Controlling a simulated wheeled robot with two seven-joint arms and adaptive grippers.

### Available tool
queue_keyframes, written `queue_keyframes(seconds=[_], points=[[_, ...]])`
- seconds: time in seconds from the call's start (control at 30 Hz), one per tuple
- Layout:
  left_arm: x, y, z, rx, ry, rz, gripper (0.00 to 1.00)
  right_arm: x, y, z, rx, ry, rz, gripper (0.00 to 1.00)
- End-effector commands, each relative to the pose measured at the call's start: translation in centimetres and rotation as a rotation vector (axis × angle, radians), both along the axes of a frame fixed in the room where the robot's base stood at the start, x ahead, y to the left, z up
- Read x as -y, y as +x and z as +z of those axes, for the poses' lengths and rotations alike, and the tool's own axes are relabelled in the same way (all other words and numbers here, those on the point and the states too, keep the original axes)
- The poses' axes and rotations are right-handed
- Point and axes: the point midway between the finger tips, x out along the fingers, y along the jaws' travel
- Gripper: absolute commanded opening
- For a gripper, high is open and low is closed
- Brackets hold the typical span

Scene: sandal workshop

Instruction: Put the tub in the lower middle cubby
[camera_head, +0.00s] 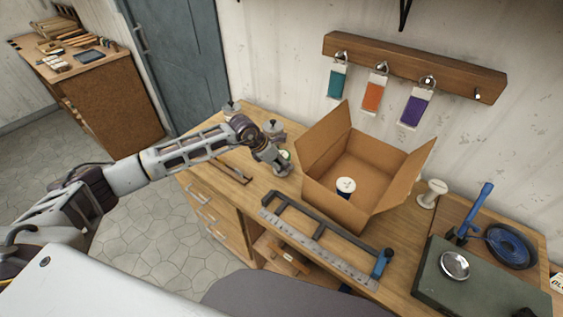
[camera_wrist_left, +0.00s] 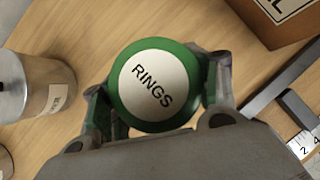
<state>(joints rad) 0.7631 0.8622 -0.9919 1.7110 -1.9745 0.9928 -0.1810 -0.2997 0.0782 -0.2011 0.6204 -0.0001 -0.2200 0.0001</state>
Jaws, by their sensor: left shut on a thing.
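A round tub with a green rim and a white lid marked RINGS (camera_wrist_left: 154,86) sits between the fingers of my left gripper (camera_wrist_left: 158,100), which is shut on it. In the head view my left gripper (camera_head: 281,166) is at the bench, left of the cardboard box; only a little of the green and white tub (camera_head: 285,155) shows there, mostly hidden by the gripper. I cannot tell if the tub touches the bench. An open space under the bench (camera_head: 284,257) holds some wooden items; I cannot make out separate cubbies. My right gripper is not in view.
A metal-lidded jar (camera_head: 272,129) stands behind my gripper. A dark frame and ruler (camera_head: 318,232) lie in front. A green case (camera_head: 470,280) and blue coil (camera_head: 511,246) are at right.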

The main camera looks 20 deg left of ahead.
Motion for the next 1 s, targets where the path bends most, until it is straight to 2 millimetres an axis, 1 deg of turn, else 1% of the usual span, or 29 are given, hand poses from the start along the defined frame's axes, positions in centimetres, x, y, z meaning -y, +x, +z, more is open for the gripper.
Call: queue_keyframes(seconds=[0.03, 0.07, 0.2, 0.23, 0.77, 1.0], points=[[0.0, 0.0, -0.2, 0.001, -0.001, 0.000, 0.28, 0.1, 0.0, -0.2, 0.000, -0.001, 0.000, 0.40], [0.0, 0.0, -0.2, 0.000, 0.000, 0.000, 0.62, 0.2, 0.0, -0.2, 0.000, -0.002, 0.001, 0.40], [0.0, 0.0, -0.1, 0.000, 0.000, 0.000, 0.80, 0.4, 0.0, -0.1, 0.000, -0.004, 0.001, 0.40], [0.0, 0.0, -0.1, 0.000, 0.000, 0.000, 0.82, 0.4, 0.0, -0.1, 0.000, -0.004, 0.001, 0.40], [0.0, 0.0, 0.2, 0.000, 0.000, 0.000, 0.82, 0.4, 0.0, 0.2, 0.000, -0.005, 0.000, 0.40], [-0.9, -0.7, 1.8, 0.001, 0.000, 0.001, 0.82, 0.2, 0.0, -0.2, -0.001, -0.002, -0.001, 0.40]])
